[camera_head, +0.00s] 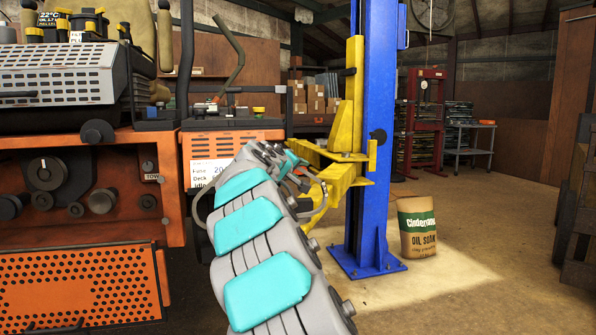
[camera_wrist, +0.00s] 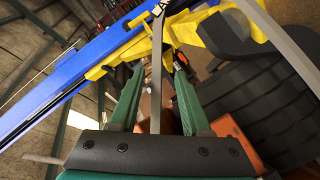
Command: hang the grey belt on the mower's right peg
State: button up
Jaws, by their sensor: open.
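The grey belt shows in the wrist view as a thin strap (camera_wrist: 156,75) running up between my fingers. A second, wider grey strand (camera_wrist: 283,42) crosses the upper right; I cannot tell whether they join. My gripper (camera_wrist: 160,70) is open, its two green fingers on either side of the thin strap with gaps showing. In the head view my arm reaches forward, with my gripper (camera_head: 300,172) small beside the yellow lift arm. The orange mower (camera_head: 85,285) fills the left. Black knobs (camera_head: 100,200) show on its face; I cannot tell which is the right peg.
The blue lift post (camera_head: 368,220) with its yellow arm (camera_head: 345,182) stands close right of my gripper. A dark ribbed tyre (camera_wrist: 260,110) is at right in the wrist view. An oil-soak sack (camera_head: 418,240) stands behind the post.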

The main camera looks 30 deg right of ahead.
jog(key=v, duration=0.7)
jog(key=shift+s+a+b, duration=0.25)
jog(key=shift+b, duration=0.15)
jog(key=shift+r, duration=0.1)
dwell(0.3)
